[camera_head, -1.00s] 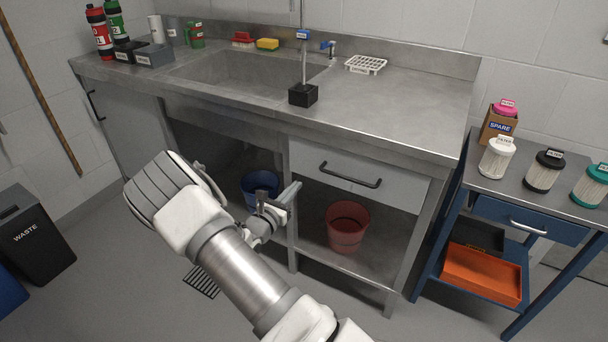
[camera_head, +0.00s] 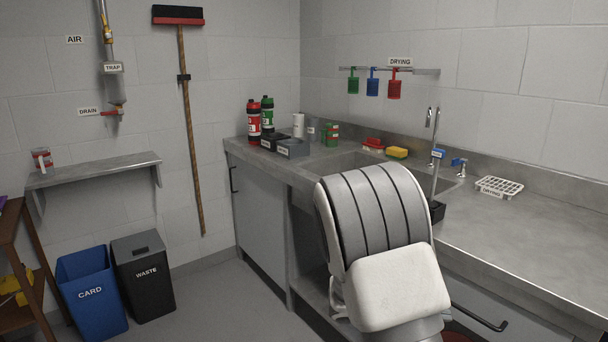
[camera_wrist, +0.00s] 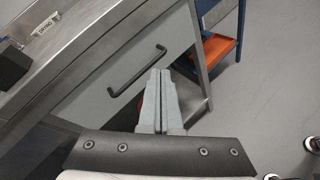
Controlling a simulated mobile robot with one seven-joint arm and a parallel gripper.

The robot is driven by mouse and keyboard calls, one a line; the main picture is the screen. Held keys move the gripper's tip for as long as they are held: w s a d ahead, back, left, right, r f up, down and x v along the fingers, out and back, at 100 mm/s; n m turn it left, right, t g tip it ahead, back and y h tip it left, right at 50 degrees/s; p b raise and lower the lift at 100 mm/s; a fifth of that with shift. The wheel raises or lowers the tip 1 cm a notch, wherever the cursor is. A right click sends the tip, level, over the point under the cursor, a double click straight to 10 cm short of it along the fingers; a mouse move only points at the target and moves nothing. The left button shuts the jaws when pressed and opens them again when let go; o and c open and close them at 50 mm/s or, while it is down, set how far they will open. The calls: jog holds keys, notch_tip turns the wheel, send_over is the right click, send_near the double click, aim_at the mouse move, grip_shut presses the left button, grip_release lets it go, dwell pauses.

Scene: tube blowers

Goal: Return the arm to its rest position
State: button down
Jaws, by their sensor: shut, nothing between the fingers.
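My arm (camera_head: 385,240) is folded up in front of the sink counter in the head view, its white and grey links covering part of the sink and cabinet. The gripper is hidden behind the arm there. In the wrist view my gripper (camera_wrist: 160,98) shows with its two grey fingers together and nothing between them. The fingers point toward the grey drawer front with a black handle (camera_wrist: 137,75), below the steel counter edge. I cannot tell the exact gap between fingers and drawer.
The steel counter (camera_head: 520,250) runs along the right, with a drying rack (camera_head: 499,187) on it. A blue card bin (camera_head: 90,295) and a black waste bin (camera_head: 143,280) stand at left. Floor is clear between bins and cabinet. An orange tray (camera_wrist: 219,47) shows on a blue cart.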

jog(key=s+a+r+m+t+y, duration=0.2)
jog(key=s+a+r+m+y, duration=0.5)
jog(key=s, duration=0.4)
jog(key=s+a+r+m+t+y, duration=0.1)
jog(key=s+a+r+m+y, duration=0.65)
jog(key=s, duration=0.35)
notch_tip(320, 180, up, 19)
jog(key=p, duration=1.8)
jog(key=shift+n+h+p, duration=0.3)
jog(key=shift+n+h, duration=0.05)
jog(key=shift+h, duration=0.1)
jog(key=shift+s+a, duration=0.1)
